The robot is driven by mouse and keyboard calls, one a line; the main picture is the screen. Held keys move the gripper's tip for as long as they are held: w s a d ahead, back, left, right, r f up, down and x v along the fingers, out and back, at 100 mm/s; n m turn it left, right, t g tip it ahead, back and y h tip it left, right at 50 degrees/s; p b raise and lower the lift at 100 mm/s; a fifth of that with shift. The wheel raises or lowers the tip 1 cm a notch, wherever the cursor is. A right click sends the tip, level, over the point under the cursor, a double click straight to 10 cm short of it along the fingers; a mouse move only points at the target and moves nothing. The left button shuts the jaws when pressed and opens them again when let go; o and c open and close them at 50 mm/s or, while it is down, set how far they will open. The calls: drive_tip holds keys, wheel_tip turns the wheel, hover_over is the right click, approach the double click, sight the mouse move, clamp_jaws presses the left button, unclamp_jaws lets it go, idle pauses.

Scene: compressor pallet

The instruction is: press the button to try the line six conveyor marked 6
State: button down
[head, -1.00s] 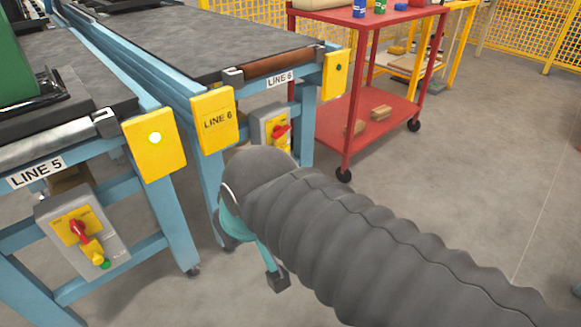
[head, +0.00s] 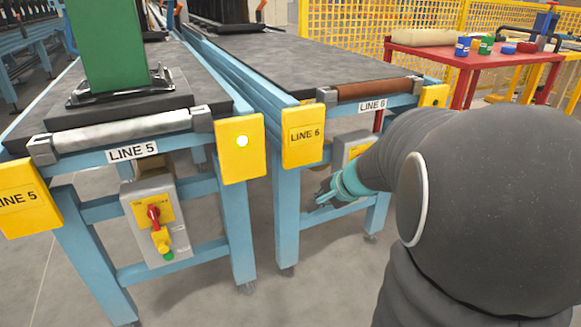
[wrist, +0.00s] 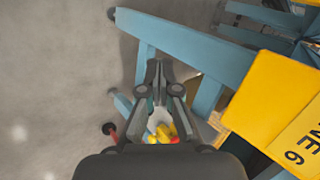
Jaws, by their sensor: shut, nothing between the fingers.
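The line 6 conveyor (head: 338,64) stands right of centre in the head view, with a yellow LINE 6 plate (head: 303,135) and a white LINE 6 label (head: 372,106) at its front end. Its grey control box (head: 344,147) hangs below the label, mostly hidden by my arm. Its button cannot be made out. My gripper (head: 322,196) is shut and empty, in front of the conveyor's legs and below the box. In the wrist view the gripper (wrist: 157,66) points towards a blue frame bar, and the LINE 6 plate (wrist: 280,95) is at the right.
The line 5 conveyor (head: 120,159) stands at left, with its own box (head: 152,228) bearing a red switch and a green button. A red cart (head: 420,58) stands behind my arm. The floor in front is clear.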

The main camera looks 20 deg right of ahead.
drive_tip(key=w+d+f+m+h+b, duration=0.1)
drive_tip(key=d+f+m, duration=0.4)
drive_tip(key=d+f, duration=0.3)
drive_tip(key=w+d+f+m+t+h+b, duration=0.1)
drive_tip(key=d+f+m, duration=0.5)
drive_tip(key=d, duration=1)
wheel_tip(320, 180, down, 2)
drive_tip(key=shift+f+h+b, duration=0.15)
drive_tip(key=shift+h+b, duration=0.25)
drive_tip(key=shift+h, duration=0.4)
drive_tip(key=shift+w, duration=0.1)
drive_tip(key=w+p, duration=0.3)
drive_tip(key=w, duration=0.5)
drive_tip(key=shift+w+a, duration=0.35)
drive_tip(key=shift+a, duration=0.05)
drive_tip(key=shift+w, duration=0.15)
drive_tip(key=shift+w, duration=0.3)
